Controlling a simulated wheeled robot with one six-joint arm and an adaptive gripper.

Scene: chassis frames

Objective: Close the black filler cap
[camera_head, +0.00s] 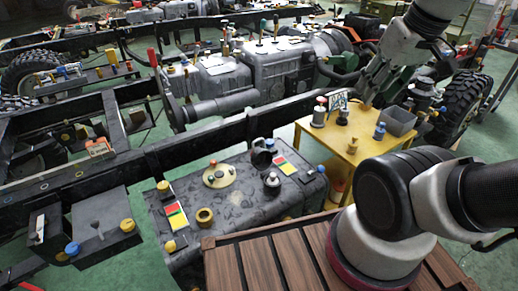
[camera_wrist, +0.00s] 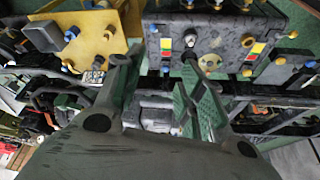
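The black filler cap (camera_head: 263,157) is on top of a dark grey tank (camera_head: 240,205), near its back edge, in the head view. It looks raised, like an upright lid, but its hinge is too small to make out. In the wrist view a dark shape that looks like the cap (camera_wrist: 189,56) is just beyond the right fingertip, partly hidden. My gripper (camera_wrist: 164,58) is open and empty, its green-padded fingers wide apart. In the head view my arm comes down at the upper right, and my gripper (camera_head: 368,92) is above and behind the yellow table, apart from the cap.
A silver cap (camera_head: 272,180), a cream round plate (camera_head: 219,176) and a brass ring (camera_head: 205,216) are on the tank. A yellow table (camera_head: 352,152) with knobs and a grey bin (camera_head: 397,121) stands to the right. A black frame rail (camera_head: 215,133) runs behind the tank.

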